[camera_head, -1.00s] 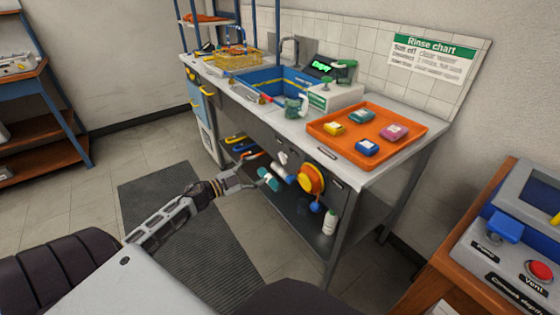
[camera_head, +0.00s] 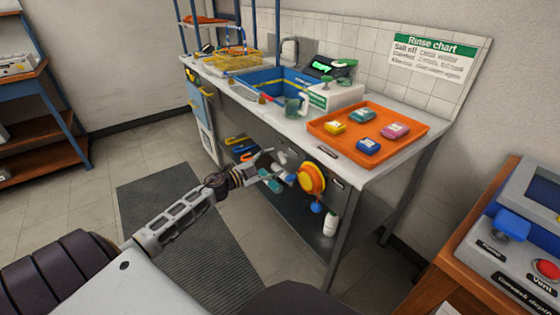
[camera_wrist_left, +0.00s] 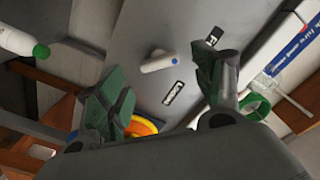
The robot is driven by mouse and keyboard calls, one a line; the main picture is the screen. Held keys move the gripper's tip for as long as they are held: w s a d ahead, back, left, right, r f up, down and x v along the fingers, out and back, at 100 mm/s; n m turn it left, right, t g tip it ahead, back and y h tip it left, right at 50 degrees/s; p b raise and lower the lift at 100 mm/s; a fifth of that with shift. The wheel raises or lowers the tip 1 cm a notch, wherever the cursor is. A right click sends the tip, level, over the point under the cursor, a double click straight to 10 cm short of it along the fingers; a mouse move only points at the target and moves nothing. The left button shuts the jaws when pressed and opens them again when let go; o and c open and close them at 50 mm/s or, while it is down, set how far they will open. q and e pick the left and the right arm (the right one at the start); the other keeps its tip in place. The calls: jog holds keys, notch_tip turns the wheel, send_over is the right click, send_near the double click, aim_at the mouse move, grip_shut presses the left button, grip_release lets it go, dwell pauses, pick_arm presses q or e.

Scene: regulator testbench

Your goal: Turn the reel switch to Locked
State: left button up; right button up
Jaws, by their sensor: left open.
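The reel switch (camera_wrist_left: 158,62) is a small white lever on a grey panel in the left wrist view. A dark label reading "Locked" (camera_wrist_left: 172,92) and another starting with "F" (camera_wrist_left: 215,37) lie near it. I cannot tell for certain which label the lever points to. In the head view the switch (camera_head: 282,157) is a small white piece under the bench edge, left of the orange and yellow reel (camera_head: 312,178). My left gripper (camera_head: 274,169) is open and empty in front of the panel; in the wrist view its fingers (camera_wrist_left: 164,78) stand either side of the switch, apart from it. My right gripper is out of view.
The bench holds an orange tray (camera_head: 352,158) with several coloured blocks, and a blue sink (camera_head: 262,80). A white bottle (camera_head: 330,222) stands on the lower shelf. A control console (camera_head: 530,240) is at right. A dark mat (camera_head: 185,235) covers open floor.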

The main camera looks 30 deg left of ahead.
aim_at(282, 158)
pick_arm(q)
jog(key=x, duration=0.4)
jog(key=shift+b, duration=0.35)
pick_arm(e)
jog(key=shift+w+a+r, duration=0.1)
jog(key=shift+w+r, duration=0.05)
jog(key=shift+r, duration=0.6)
pick_arm(q)
jog(key=c, duration=1)
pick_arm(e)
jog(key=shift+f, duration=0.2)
